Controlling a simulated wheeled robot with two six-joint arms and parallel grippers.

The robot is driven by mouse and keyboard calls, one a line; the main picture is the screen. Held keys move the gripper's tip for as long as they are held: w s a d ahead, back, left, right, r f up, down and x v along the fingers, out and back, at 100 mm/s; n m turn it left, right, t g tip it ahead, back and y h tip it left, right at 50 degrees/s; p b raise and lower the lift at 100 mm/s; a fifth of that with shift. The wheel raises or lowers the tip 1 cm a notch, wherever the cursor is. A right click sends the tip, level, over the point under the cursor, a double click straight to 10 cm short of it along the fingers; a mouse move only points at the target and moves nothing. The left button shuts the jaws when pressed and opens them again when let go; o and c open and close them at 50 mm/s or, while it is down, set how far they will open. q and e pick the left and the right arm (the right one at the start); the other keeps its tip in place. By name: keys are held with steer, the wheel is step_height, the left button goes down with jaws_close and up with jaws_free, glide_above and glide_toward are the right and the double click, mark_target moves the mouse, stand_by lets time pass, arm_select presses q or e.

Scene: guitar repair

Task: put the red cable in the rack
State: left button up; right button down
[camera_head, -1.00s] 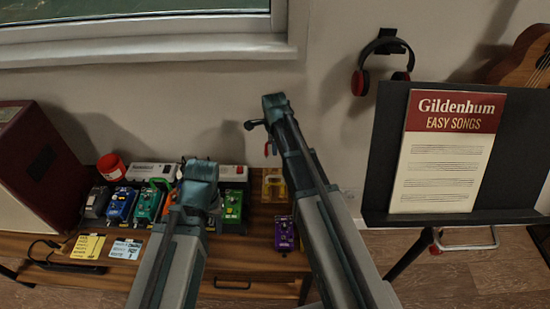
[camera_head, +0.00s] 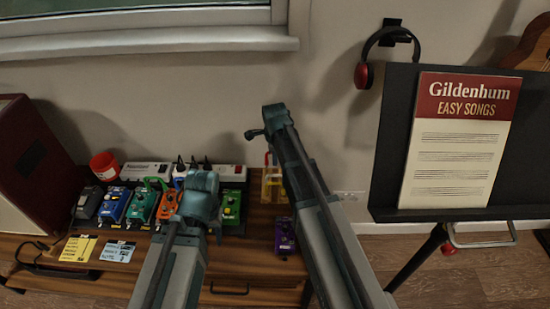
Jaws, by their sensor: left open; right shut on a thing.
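A small piece of the red cable (camera_head: 267,159) shows just below the tip of my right gripper (camera_head: 262,133). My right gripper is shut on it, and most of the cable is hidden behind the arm. A yellow frame-like thing (camera_head: 273,186), which looks like the rack, stands on the wooden table just below the red piece. I cannot tell whether the cable touches it. My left gripper (camera_head: 207,203) is open over the middle of the table, in front of the pedals, with its fingers partly hidden by its own arm.
Several coloured pedals stand in a row, including a blue one (camera_head: 114,205) and a green one (camera_head: 231,206). A purple pedal (camera_head: 285,236) sits at the table's right. A white power strip (camera_head: 147,171) lies behind. A music stand (camera_head: 390,150) is at the right.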

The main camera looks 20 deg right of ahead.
arm_select(q)
steer(key=shift+f+b, duration=2.45)
steer(key=shift+f, duration=0.25)
arm_select(e)
steer(key=shift+f, duration=2.7)
arm_select(q)
steer(key=shift+f+b, duration=1.05)
arm_select(e)
steer(key=shift+f, duration=1.05)
steer(key=shift+c, duration=2.2)
jaws_free()
arm_select(q)
step_height(320, 180, up, 8)
steer(key=p, duration=0.8)
arm_select(e)
step_height(320, 180, up, 8)
